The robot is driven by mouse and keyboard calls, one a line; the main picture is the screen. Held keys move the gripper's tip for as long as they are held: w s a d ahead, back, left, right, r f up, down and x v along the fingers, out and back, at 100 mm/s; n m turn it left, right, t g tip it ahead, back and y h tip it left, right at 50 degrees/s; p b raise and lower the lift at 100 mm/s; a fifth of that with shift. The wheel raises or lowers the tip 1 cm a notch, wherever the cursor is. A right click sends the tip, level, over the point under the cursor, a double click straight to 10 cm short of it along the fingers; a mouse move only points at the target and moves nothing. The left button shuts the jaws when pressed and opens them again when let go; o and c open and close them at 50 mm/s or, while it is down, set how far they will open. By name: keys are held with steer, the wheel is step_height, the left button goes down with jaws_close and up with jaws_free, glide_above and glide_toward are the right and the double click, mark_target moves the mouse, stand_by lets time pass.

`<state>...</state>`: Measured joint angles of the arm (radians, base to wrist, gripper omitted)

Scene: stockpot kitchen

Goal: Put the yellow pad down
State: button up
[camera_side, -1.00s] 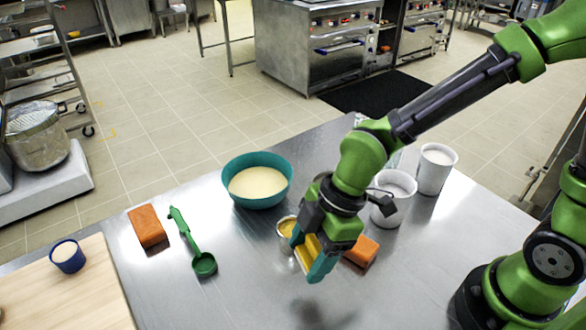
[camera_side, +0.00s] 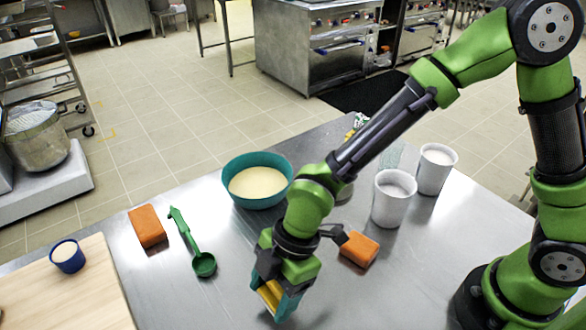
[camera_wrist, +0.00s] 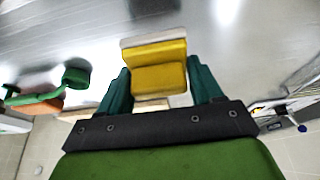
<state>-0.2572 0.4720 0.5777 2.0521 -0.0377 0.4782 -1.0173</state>
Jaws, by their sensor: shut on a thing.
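The yellow pad (camera_side: 270,294) is a small block with a pale layer along one edge. My gripper (camera_side: 276,296) is shut on it, with a teal finger on each side. In the wrist view the pad (camera_wrist: 158,72) sits between the two fingers of my gripper (camera_wrist: 160,88). The pad is near the front of the steel table (camera_side: 200,300). I cannot tell whether its underside touches the table.
A teal bowl (camera_side: 257,183) of pale batter stands behind my gripper. A green scoop (camera_side: 190,240) and an orange block (camera_side: 147,227) lie left. Another orange block (camera_side: 360,249) and white cups (camera_side: 392,198) (camera_side: 436,169) stand right.

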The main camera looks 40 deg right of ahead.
glide_above(215, 315)
steer(key=d, duration=0.2)
steer(key=shift+a+f, duration=0.25)
steer(key=shift+f, duration=1.95)
steer(key=shift+f, duration=0.1)
steer(key=o, duration=1.1)
